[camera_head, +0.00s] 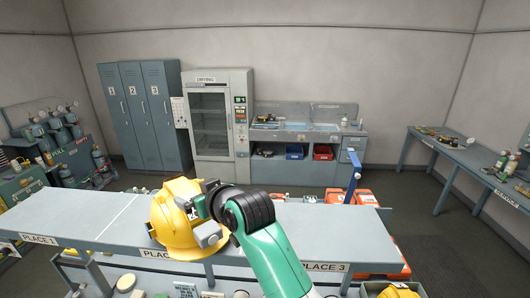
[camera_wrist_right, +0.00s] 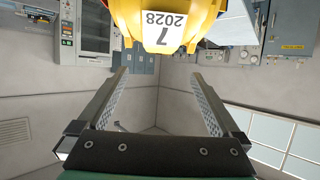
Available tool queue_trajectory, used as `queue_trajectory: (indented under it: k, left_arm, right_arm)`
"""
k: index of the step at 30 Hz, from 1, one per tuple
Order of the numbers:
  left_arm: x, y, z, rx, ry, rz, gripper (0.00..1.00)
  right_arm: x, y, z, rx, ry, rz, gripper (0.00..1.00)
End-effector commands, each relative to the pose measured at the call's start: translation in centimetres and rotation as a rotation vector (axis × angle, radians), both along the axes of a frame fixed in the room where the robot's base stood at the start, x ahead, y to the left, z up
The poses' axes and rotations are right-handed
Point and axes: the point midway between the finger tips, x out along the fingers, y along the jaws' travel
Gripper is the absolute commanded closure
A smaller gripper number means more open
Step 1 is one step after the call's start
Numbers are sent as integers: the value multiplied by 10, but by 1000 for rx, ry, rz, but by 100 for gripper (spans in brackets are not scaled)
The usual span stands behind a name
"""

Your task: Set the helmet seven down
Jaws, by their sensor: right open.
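The yellow helmet seven (camera_head: 170,222) sits on the grey bench top, at the spot with the partly covered PLACE label (camera_head: 155,254) between PLACE 1 and PLACE 3. In the right wrist view the helmet (camera_wrist_right: 165,12) is at the top edge, its white label reading 7 and 2028 upside down. My right gripper (camera_head: 200,213) is at the helmet's right side in the head view. In the wrist view its jaws (camera_wrist_right: 159,74) are spread and empty, with the helmet beyond the fingertips. My right arm hides part of the helmet. My left gripper is not in view.
The bench (camera_head: 85,210) is bare left of the helmet and toward PLACE 3 (camera_head: 325,267). A blue upright post (camera_head: 353,180) stands at its back right. Orange cases (camera_head: 368,197) lie behind. A drying cabinet (camera_head: 210,120) and lockers (camera_head: 140,110) line the back wall.

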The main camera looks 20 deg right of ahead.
Motion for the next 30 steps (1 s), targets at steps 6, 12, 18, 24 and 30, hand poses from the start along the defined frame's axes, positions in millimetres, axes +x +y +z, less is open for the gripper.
queue_trajectory:
  k: [6, 12, 18, 24, 30]
  left_arm:
    - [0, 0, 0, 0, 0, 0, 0]
    - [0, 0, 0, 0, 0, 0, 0]
    - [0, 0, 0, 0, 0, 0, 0]
    - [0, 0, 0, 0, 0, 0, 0]
    - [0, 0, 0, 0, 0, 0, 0]
  right_arm:
    - [-4, -12, 37, 21, -125, -24, 0]
    - [-63, -53, 145, 86, -514, -96, 0]
    - [-195, -94, 231, 157, -928, -159, 0]
    - [-296, -114, 258, 197, -1168, -187, 0]
    - [-312, -116, 262, 203, -1205, -188, 0]
